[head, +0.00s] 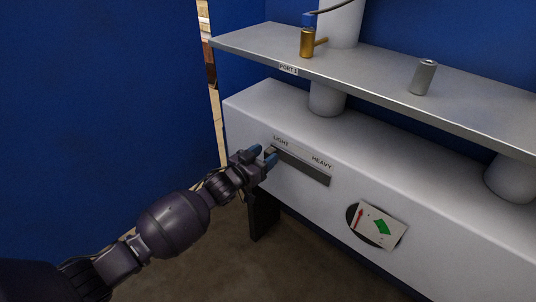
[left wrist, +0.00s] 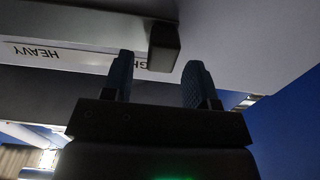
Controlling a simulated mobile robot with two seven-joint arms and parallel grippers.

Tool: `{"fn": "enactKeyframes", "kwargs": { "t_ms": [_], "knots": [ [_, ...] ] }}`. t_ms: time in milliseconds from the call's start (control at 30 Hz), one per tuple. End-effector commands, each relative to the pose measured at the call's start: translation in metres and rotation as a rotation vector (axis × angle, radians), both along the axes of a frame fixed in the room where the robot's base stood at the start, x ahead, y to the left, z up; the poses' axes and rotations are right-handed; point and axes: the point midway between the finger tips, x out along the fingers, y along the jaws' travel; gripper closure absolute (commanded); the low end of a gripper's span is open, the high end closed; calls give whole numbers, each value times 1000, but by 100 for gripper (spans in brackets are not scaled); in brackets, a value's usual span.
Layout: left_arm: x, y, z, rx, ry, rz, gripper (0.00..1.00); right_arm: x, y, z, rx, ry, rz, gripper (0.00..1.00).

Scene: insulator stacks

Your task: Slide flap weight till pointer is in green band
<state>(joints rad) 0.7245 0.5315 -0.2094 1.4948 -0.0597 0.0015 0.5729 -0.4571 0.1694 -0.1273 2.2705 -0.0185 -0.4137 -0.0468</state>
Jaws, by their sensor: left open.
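The flap weight is a dark block (left wrist: 164,46) on a slotted rail (head: 303,168) in the white duct's front. It sits at the LIGHT end, and my gripper partly hides it in the head view. My left gripper (head: 263,155) is open at that end. In the left wrist view its two blue fingers (left wrist: 158,72) point at the block, which lies between their lines near the tips; I cannot tell whether they touch. The gauge card (head: 393,236) has a red pointer (head: 359,218) on the left, outside the green band (head: 381,226). My right gripper is not in view.
A grey shelf (head: 375,78) above the duct carries a brass valve-like fitting (head: 307,43) and a grey cylinder (head: 424,77). A label strip (head: 302,152) reads LIGHT to HEAVY. A dark leg (head: 262,214) stands below the duct. The rail toward HEAVY looks clear.

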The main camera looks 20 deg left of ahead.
Motion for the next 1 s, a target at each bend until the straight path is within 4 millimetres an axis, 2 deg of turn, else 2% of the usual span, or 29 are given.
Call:
{"fn": "enactKeyframes", "kwargs": {
  "t_ms": [200,500,567,867,1000],
  "knots": [
    [12,-4,-1,0,1,0,47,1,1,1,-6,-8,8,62],
    [13,-5,1,0,-1,0,47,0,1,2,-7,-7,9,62],
    [13,-5,1,0,-1,0,54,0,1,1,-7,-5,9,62],
    [13,-5,0,0,0,0,100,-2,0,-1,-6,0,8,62],
    [13,-5,0,0,0,0,100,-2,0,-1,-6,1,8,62]
  ]
}}
